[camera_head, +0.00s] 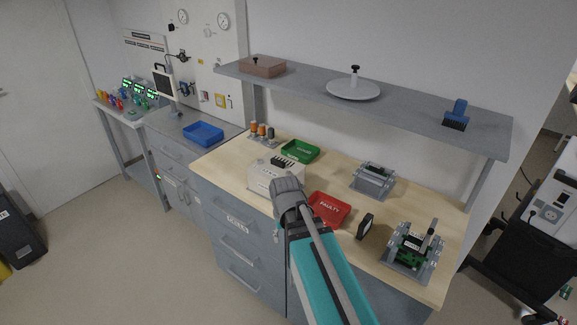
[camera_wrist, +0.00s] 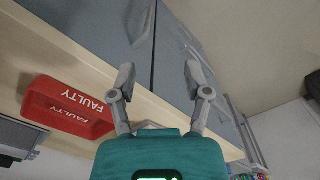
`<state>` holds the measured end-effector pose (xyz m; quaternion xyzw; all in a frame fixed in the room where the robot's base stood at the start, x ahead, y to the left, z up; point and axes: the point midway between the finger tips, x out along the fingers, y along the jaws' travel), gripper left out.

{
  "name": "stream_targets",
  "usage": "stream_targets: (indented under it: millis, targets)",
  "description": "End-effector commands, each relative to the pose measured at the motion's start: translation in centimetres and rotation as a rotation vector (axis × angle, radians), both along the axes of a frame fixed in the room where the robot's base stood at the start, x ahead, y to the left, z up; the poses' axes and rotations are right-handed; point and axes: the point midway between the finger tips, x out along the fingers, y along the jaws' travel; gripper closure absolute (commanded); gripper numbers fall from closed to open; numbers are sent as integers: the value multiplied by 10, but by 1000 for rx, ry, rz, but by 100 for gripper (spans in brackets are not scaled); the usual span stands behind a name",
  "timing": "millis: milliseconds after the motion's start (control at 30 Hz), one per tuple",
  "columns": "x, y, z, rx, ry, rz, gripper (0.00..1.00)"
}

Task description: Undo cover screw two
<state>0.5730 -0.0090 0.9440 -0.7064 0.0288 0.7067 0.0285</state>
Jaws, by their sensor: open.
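No cover screw can be made out in either view, so I cannot tell which is screw two. A white box-shaped unit (camera_head: 262,180) with dark parts on its top stands at the bench's front edge. The end of my arm covers its right front corner in the head view. My gripper (camera_wrist: 160,72) is open and empty in the wrist view, its two fingers apart over the drawer fronts below the bench edge. In the head view my gripper's fingers are hidden behind my arm.
A red FAULTY tray (camera_head: 329,211) lies right of my arm; it also shows in the wrist view (camera_wrist: 68,106). A green tray (camera_head: 300,151) sits behind the white unit. Fixtures (camera_head: 373,179) and a green circuit board (camera_head: 413,243) stand to the right. A grey shelf (camera_head: 400,104) overhangs the bench's back.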

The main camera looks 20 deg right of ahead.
Motion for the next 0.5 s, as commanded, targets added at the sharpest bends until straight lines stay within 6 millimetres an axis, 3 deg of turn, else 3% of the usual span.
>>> stream_targets:
  millis: [33,500]
  targets:
    - [15,-3,18,0,0,-21,37]
    - [112,-32,104,0,0,-253,37]
